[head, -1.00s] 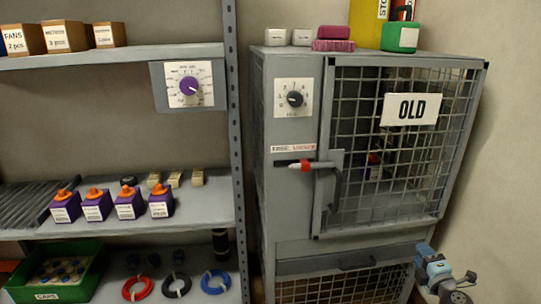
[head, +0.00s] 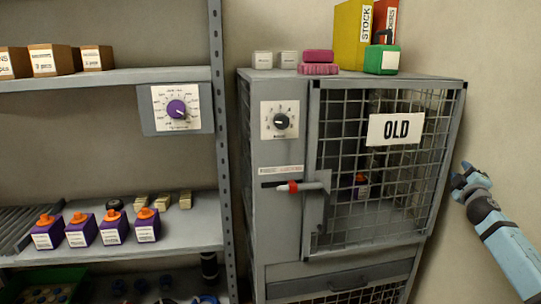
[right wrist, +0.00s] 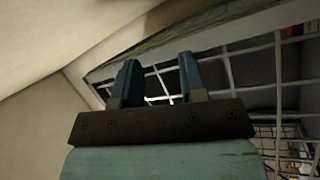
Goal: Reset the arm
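My right arm, light blue, comes in from the lower right in the head view. My right gripper (head: 462,178) is beside the right edge of the grey cabinet's mesh door (head: 390,190). In the right wrist view its two dark fingers (right wrist: 158,85) stand apart with nothing between them, and mesh bars show behind. My left gripper is not in view. The cabinet door carries an OLD sign (head: 395,129) and looks closed. Its red-and-grey handle (head: 300,187) lies level across the left side.
Binders (head: 352,30) and a green box (head: 382,60) stand on the cabinet. Bare wall (head: 500,110) is at right.

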